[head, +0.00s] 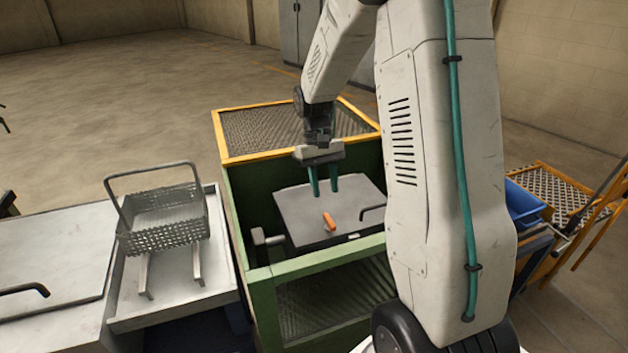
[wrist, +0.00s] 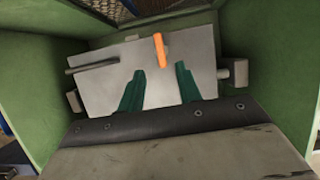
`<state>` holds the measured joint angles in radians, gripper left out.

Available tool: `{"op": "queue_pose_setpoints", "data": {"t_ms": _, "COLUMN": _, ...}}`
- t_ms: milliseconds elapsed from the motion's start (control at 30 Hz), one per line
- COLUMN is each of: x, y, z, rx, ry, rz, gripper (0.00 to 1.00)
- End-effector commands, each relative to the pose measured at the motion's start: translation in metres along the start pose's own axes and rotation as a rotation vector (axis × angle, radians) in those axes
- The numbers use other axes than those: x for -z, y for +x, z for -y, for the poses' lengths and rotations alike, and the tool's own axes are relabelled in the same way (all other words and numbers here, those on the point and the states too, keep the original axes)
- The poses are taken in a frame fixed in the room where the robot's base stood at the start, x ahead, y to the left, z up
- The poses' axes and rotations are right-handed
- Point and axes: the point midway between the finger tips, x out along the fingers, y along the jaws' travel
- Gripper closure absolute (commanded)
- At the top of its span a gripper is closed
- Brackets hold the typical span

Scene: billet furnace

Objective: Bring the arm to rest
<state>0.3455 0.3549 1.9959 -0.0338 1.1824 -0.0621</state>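My gripper (head: 324,190) hangs inside the green-framed furnace housing (head: 300,262), above a grey plate with a handle (head: 295,205). Its two teal fingers stand apart with nothing between them. The wrist view also shows the open gripper (wrist: 161,75) over the plate (wrist: 100,90). An orange piece (head: 328,221) is on the plate, in front of the fingers in the head view and beyond the fingertips in the wrist view (wrist: 160,50). I cannot tell whether the fingertips touch the plate.
A wire basket (head: 165,218) stands on a metal tray (head: 215,285) at the left. A grey table with a black handle (head: 60,255) is farther left. A blue bin (head: 522,203) and a yellow-framed mesh platform (head: 565,190) are at the right. Open floor lies behind.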

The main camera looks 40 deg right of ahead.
Motion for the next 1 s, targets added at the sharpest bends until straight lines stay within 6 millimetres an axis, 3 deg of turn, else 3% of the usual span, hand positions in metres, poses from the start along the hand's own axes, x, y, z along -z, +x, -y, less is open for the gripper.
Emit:
{"op": "queue_pose_setpoints", "data": {"t_ms": 233, "x": 0.000, "y": 0.000, "z": 0.000, "rx": 0.000, "ry": 0.004, "rz": 0.001, "gripper": 0.65}}
{"op": "queue_pose_setpoints", "data": {"t_ms": 333, "x": -0.010, "y": 0.010, "z": 0.002, "rx": 0.004, "ry": 0.012, "rz": 0.030, "gripper": 0.65}}
{"op": "queue_pose_setpoints", "data": {"t_ms": 467, "x": -0.044, "y": 0.005, "z": 0.011, "rx": 0.003, "ry": 0.013, "rz": 0.027, "gripper": 0.65}}
{"op": "queue_pose_setpoints", "data": {"t_ms": 800, "x": -0.160, "y": -0.030, "z": 0.053, "rx": -0.026, "ry": -0.054, "rz": -0.120, "gripper": 0.65}}
{"op": "queue_pose_setpoints", "data": {"t_ms": 1000, "x": -0.222, "y": -0.035, "z": 0.070, "rx": -0.039, "ry": -0.112, "rz": -0.236, "gripper": 0.65}}
